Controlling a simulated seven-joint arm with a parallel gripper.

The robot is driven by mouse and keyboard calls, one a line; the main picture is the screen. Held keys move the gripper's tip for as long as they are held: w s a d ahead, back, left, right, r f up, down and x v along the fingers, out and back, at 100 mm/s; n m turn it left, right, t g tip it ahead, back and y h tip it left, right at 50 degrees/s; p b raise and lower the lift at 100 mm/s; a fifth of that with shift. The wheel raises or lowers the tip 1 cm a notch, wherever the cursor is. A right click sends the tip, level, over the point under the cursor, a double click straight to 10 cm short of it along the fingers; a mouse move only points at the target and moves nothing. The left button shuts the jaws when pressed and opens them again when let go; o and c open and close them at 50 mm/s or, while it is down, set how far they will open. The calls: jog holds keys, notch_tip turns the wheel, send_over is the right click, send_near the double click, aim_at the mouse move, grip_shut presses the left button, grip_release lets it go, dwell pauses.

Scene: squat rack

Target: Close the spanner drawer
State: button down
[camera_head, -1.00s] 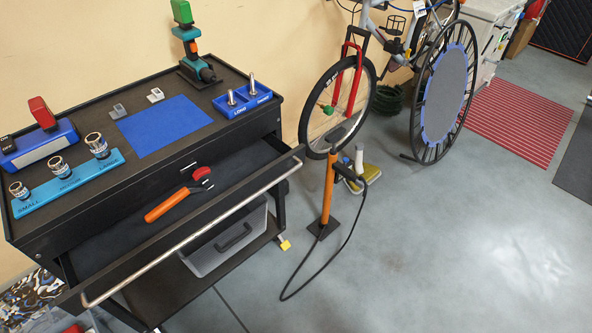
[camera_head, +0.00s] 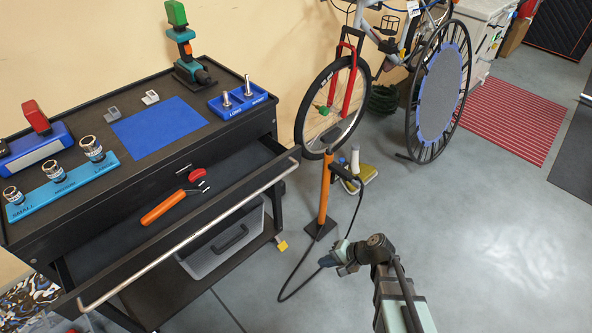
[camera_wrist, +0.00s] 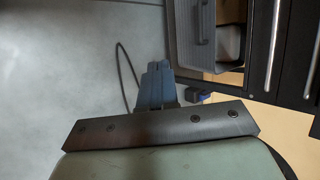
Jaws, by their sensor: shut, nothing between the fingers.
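The spanner drawer (camera_head: 110,272) of the black tool cart stands pulled open, with a long metal bar handle (camera_head: 190,240) along its front. My gripper (camera_head: 328,260) is to the right of the cart, over the floor, clear of the drawer handle. In the wrist view my gripper (camera_wrist: 157,72) is shut and empty, and the dark cart with metal handle bars (camera_wrist: 275,48) shows at the right edge.
The cart top (camera_head: 212,135) holds socket holders, a blue mat and a drill. A grey bin (camera_head: 225,250) sits on the lower shelf. An orange floor pump (camera_head: 324,195) with a looping black hose stands between the cart and a bicycle (camera_head: 345,85). Open floor lies at right.

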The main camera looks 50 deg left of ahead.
jog(key=w+a+r+m+t+y, duration=0.2)
jog(key=w+a+r+m+y, duration=0.35)
jog(key=r+m, duration=0.25)
jog(key=w+a+r+m+t+y, duration=0.2)
jog(key=w+a+r+m+y, duration=0.3)
jog(key=r+m, duration=0.35)
jog(key=m, duration=0.4)
send_near(271, 158)
jog(key=d+r, duration=0.2)
jog(key=r, duration=0.1)
jog(key=shift+s+d+t, duration=0.15)
jog(key=shift+s+t, duration=0.05)
jog(key=shift+t, duration=0.1)
jog(key=shift+r, duration=0.1)
jog(key=a, duration=1.2)
jog(key=shift+a, duration=0.25)
jog(key=d, duration=1.4)
jog(key=shift+d, duration=0.2)
